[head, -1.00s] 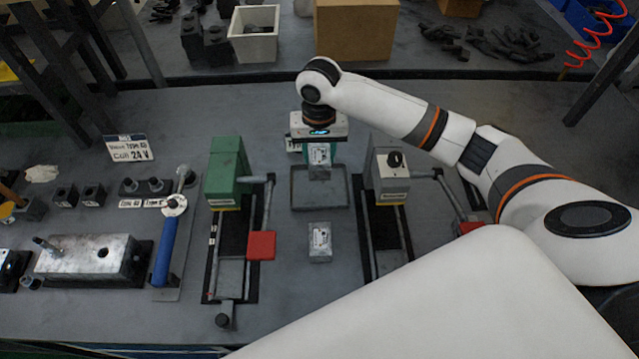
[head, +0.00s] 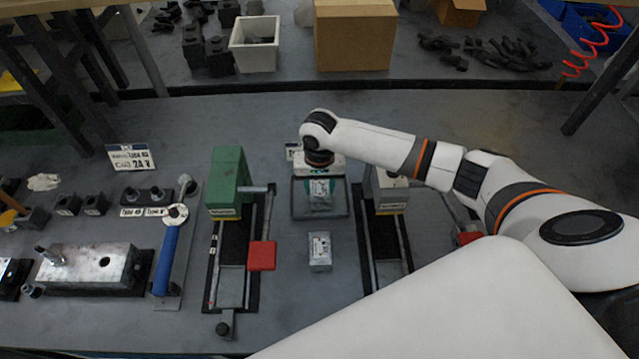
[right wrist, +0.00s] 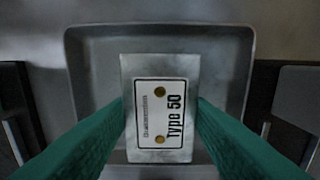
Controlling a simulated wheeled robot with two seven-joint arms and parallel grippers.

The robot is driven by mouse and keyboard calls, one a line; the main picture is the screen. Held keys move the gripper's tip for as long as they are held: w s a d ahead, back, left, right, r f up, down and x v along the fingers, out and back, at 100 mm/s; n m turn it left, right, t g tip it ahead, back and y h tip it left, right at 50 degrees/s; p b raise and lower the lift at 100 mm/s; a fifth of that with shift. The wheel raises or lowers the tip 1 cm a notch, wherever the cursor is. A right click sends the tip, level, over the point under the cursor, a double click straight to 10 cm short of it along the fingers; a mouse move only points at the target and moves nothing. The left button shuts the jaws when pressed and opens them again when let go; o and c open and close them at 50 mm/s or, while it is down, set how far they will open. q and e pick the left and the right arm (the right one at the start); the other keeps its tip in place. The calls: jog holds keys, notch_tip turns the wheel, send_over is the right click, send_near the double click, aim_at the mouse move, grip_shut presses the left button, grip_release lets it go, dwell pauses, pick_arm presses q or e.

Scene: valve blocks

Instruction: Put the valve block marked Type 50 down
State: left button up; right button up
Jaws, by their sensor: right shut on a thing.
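The valve block marked Type 50 (right wrist: 160,107) is a silver block with a white label. It shows between the green fingers of my right gripper (right wrist: 160,125) in the right wrist view. In the head view my right gripper is shut on this block (head: 320,190), over the grey tray (head: 321,213). The tray's rim (right wrist: 160,30) surrounds the block in the right wrist view. I cannot tell whether the block touches the tray floor. My left gripper is not in view.
Another silver block (head: 320,251) with a label stands in front of the tray. A green press (head: 229,183) with a red-ended lever (head: 262,256) is left of the tray. A grey press (head: 388,190) is close on the right, partly behind my right arm.

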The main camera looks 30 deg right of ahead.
aim_at(319, 189)
jog(key=o, duration=1.4)
notch_tip(319, 189, up, 12)
jog(key=shift+r+b, duration=0.15)
jog(key=shift+b, duration=0.2)
